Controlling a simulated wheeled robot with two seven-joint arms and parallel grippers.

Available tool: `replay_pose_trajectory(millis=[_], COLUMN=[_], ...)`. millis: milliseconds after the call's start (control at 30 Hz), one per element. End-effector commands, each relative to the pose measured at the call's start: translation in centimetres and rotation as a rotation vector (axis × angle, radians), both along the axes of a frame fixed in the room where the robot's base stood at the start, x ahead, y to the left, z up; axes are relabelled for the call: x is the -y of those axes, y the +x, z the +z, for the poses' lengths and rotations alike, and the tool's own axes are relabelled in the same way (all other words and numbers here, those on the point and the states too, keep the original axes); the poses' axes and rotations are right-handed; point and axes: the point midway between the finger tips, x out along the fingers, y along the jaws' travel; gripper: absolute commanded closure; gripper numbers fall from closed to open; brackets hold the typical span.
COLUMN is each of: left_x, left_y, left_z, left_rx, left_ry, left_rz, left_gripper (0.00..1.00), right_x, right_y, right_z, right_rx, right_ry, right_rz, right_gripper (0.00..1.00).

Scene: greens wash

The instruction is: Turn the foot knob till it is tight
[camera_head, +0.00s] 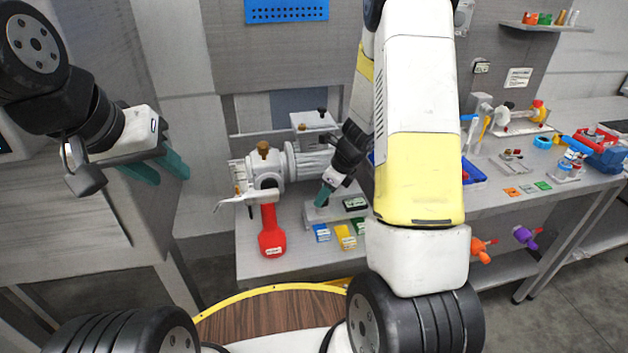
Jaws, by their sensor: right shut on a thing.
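A grey machine (268,180) with a motor body and a brass-coloured knob (263,149) on top stands on the bench. Its grey foot plate (312,216) lies on the bench to the right of the red part. My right gripper (323,196) reaches down to this foot, with its teal fingertips shut on what seems to be the foot knob. The fingers hide the knob, so I cannot see its shape or how tight it is. My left gripper (164,171) is open and empty, away from the machine at the left, before a grey cabinet side.
Small blue (321,232), yellow (345,237) and green boxes lie in front of the foot. My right arm hides the bench's middle.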

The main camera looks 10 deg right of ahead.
Motion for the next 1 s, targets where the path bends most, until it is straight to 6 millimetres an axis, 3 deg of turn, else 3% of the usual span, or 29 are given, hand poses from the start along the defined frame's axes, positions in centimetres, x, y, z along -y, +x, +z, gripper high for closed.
replay_pose_trajectory(millis=[600,1000], left_x=[0.00,0.00], left_y=[0.00,0.00], left_z=[0.00,0.00], left_rx=[0.000,0.000], left_ry=[0.000,0.000], left_rz=[0.000,0.000], left_gripper=[0.64,0.64], right_x=[0.11,0.07], right_y=[0.44,0.52], right_z=[0.02,0.04], right_rx=[0.001,0.002], right_ry=[0.000,0.002], right_rz=[0.539,0.702], right_gripper=[1.00,1.00])
